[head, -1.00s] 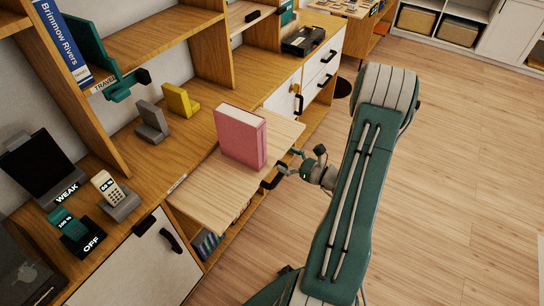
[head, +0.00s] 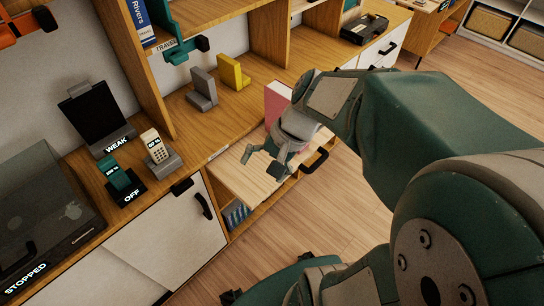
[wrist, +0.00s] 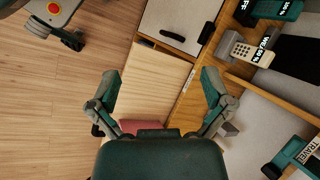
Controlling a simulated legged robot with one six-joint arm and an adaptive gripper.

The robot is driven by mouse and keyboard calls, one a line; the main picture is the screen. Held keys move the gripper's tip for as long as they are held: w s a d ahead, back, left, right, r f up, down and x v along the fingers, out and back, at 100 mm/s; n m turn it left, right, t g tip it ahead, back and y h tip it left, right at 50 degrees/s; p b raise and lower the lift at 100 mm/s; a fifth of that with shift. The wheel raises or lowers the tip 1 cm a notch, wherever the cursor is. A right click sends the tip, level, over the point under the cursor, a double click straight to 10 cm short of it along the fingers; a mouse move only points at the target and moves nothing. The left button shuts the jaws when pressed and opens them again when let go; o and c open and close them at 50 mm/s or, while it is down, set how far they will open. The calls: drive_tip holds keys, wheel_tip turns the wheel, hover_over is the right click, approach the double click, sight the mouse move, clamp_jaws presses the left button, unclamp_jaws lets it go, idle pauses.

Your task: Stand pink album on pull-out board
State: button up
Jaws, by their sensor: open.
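The pink album (head: 277,98) stands upright on the pull-out board (head: 238,180), toward its far end. My gripper and arm hide much of the album in the head view. My gripper (head: 263,162) is open and empty above the board, on the near side of the album. In the wrist view my gripper (wrist: 160,80) has its fingers spread wide over the bare board (wrist: 155,75). A strip of the album (wrist: 145,126) shows there just above the gripper's body. The board is out from the desk, with a black handle (head: 315,162) on its front.
Grey (head: 202,92) and yellow (head: 234,74) bookends stand on the desk behind the board. A phone (head: 155,146) and small stands are at the left. A blue book (head: 143,20) is on the shelf above. The near part of the board is bare.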

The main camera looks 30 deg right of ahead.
drive_tip(key=s+r+n+t+h, duration=0.4)
drive_tip(key=r+n+h, duration=0.2)
drive_tip(key=r+n, duration=0.1)
drive_tip(key=shift+s+r+n+t, duration=0.2)
drive_tip(key=shift+n+t, duration=0.1)
drive_tip(key=shift+n, duration=0.1)
